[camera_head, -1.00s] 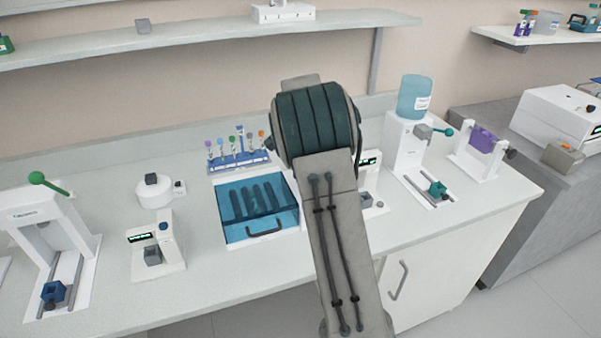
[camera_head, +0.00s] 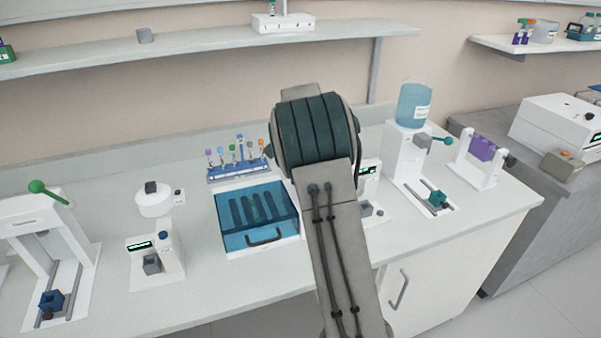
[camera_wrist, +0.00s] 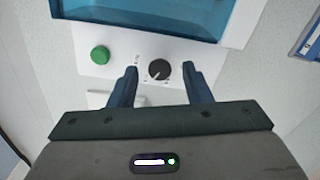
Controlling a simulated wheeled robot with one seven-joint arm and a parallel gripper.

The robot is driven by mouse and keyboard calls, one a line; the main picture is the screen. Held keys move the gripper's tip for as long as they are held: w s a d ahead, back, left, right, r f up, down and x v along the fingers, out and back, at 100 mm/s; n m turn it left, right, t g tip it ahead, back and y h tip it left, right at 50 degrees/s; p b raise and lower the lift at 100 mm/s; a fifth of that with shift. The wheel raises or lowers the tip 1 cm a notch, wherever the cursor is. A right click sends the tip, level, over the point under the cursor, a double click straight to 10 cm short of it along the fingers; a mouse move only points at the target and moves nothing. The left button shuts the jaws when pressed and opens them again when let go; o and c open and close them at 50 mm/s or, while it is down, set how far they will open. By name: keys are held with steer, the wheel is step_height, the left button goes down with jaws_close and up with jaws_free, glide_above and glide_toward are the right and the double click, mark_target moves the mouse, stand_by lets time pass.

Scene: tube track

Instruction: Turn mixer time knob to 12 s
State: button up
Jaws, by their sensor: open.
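In the wrist view a round black knob (camera_wrist: 159,69) with small dial marks sits on a white panel (camera_wrist: 97,70). A green button (camera_wrist: 100,55) is left of it, and a clear blue cover (camera_wrist: 150,15) lies above. My gripper (camera_wrist: 159,72) is open, one dark blue finger on each side of the knob, with a visible gap to it on both sides. The knob's setting is too small to read. In the head view a blue-lidded box (camera_head: 230,240) stands left of my arm. The knob, panel and gripper are hidden there, seemingly behind my arm.
A blue tube rack (camera_head: 238,170) stands behind the box; a blue edge shows at the wrist view's upper right (camera_wrist: 309,42). Small white instruments stand left (camera_head: 155,250) and right (camera_head: 368,185) of it. A white dispenser with a blue bottle (camera_head: 414,105) is farther right.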

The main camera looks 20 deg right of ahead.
step_height(320, 180, up, 14)
steer(key=shift+f+b, duration=0.15)
steer(key=shift+b, duration=0.2)
stand_by(0.4)
steer(key=s+a+r+n+t, duration=0.1)
steer(key=s+a+n, duration=0.25)
steer(key=s, duration=0.55)
steer(key=s+a+n+t, duration=0.1)
steer(key=s+a+n, duration=0.25)
steer(key=s, duration=0.45)
steer(key=s+a+f+n, duration=0.1)
steer(key=s+f+n, duration=0.2)
steer(key=s, duration=0.5)
steer(key=s+a+f+n+t, duration=0.1)
steer(key=s+a+f+n, duration=0.1)
steer(key=s+f+n, duration=0.2)
steer(key=s+n, duration=0.1)
steer(key=s, duration=0.2)
steer(key=shift+s+a+f, duration=0.15)
steer(key=shift+s, duration=0.25)
